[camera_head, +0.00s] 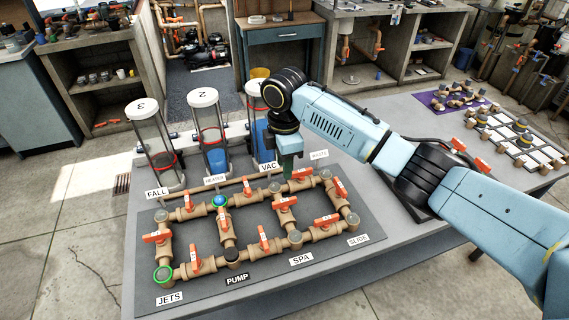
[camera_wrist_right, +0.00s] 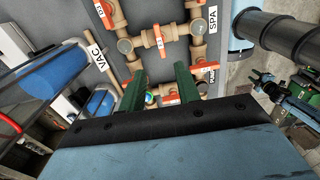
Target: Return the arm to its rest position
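My right arm (camera_head: 345,122) is light blue with black joints and reaches in from the right over the table. It is bent, and its forearm ends above the back of the pipe board (camera_head: 365,254). My right gripper (camera_head: 288,166) has dark green fingers pointing down near the VAC label (camera_head: 269,167). In the wrist view the right gripper (camera_wrist_right: 160,82) is open, with the fingers apart and nothing held between them. Whether a fingertip touches a pipe or valve I cannot tell.
Tan pipes with several orange valve handles (camera_head: 264,238) cover the board. Clear cylinders stand behind it, one numbered 3 (camera_head: 151,140) and one numbered 2 (camera_head: 209,130). A purple mat (camera_head: 438,101) with fittings and a tray of parts (camera_head: 515,140) lie at the table's right end.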

